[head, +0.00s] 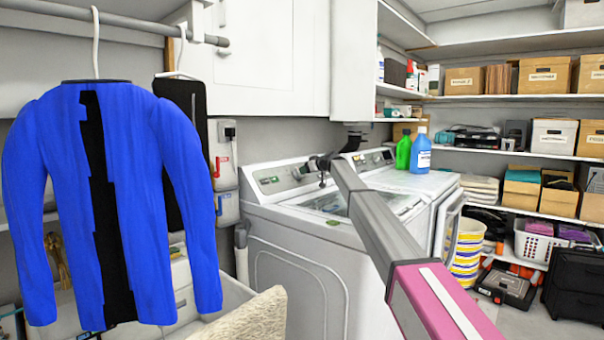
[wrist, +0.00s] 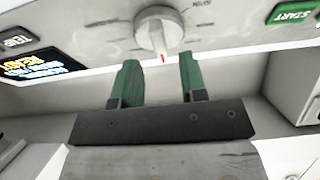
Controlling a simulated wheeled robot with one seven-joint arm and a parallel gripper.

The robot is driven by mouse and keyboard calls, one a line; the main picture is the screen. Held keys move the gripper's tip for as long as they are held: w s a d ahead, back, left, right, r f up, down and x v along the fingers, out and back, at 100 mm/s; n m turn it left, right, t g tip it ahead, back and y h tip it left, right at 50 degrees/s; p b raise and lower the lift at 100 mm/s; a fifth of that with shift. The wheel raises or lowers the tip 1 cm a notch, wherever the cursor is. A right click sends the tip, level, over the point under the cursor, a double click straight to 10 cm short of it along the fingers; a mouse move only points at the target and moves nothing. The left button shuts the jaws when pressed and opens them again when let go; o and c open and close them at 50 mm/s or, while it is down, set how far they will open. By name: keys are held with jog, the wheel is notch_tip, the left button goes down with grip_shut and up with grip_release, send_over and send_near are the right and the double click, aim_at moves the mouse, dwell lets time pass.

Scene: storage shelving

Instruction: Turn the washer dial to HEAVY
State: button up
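The white washer (head: 300,245) is in the middle of the head view, and its sloped control panel (head: 278,178) runs along the back of its top. The round white dial (wrist: 158,30) is at the top centre of the wrist view, with a red mark on its lower edge. The labels around it are too blurred or cut off to read fully. My gripper (wrist: 157,72) is open, its two green fingers apart, just below the dial in the wrist view. Nothing is between the fingers. In the head view, my dark wrist is at the panel and the dial cannot be made out.
A green START button (wrist: 292,12) is right of the dial; a TEMP button (wrist: 18,38) and lit display (wrist: 40,66) are left. A green bottle (head: 404,152) and blue bottle (head: 420,150) stand on the right-hand machine. A blue jacket (head: 150,200) hangs at left.

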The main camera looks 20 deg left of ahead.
aim_at(298, 174)
jog(key=shift+x, duration=1.5)
grip_shut()
jog(key=shift+m, duration=0.5)
jog(key=m, duration=0.2)
jog(key=m+t+h, duration=0.1)
jog(key=m, duration=0.1)
jog(key=shift+s+t, duration=0.1)
jog(key=shift+t, duration=0.2)
jog(key=shift+m+t+h, duration=0.5)
jog(key=shift+m+h, duration=0.1)
jog(key=shift+m, duration=1.4)
jog(key=shift+a, duration=0.1)
